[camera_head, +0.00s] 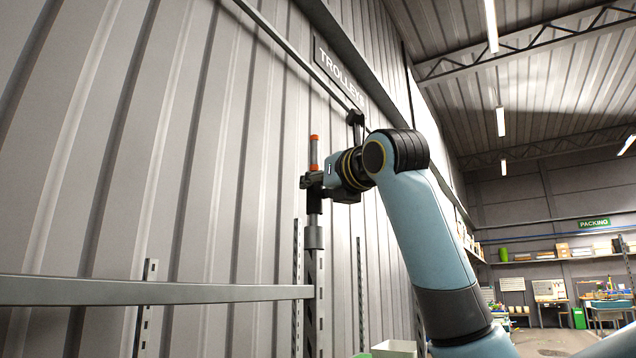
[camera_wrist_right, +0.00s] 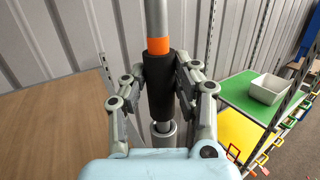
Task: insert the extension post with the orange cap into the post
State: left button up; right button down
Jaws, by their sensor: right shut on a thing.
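The extension post (camera_head: 314,153) stands upright in my right gripper, with its orange cap (camera_head: 314,138) at the top. My right gripper (camera_head: 314,181) is shut on its black sleeve. In the right wrist view the fingers (camera_wrist_right: 160,82) press on both sides of the black sleeve (camera_wrist_right: 160,98), just below an orange band (camera_wrist_right: 158,46). The post (camera_head: 313,266) stands below, with a grey collar (camera_head: 313,238) on top. This collar also shows in the wrist view (camera_wrist_right: 164,138). The extension's thinner lower end meets the collar's mouth; how deep it sits is hidden. My left gripper is out of view.
A grey horizontal rail (camera_head: 150,291) joins the post from the left. A ribbed metal wall (camera_head: 120,150) stands close behind. In the wrist view a wooden surface (camera_wrist_right: 50,125) lies left, and a green shelf (camera_wrist_right: 240,97) with a pale bin (camera_wrist_right: 267,88) lies right.

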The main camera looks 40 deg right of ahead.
aim_at(317, 165)
jog(key=shift+f, duration=0.55)
jog(key=c, duration=0.9)
grip_release()
notch_tip(317, 165, up, 3)
jog(key=p, duration=0.2)
jog(key=shift+f+p, duration=0.15)
jog(key=shift+p, duration=0.2)
jog(key=shift+r, duration=1.2)
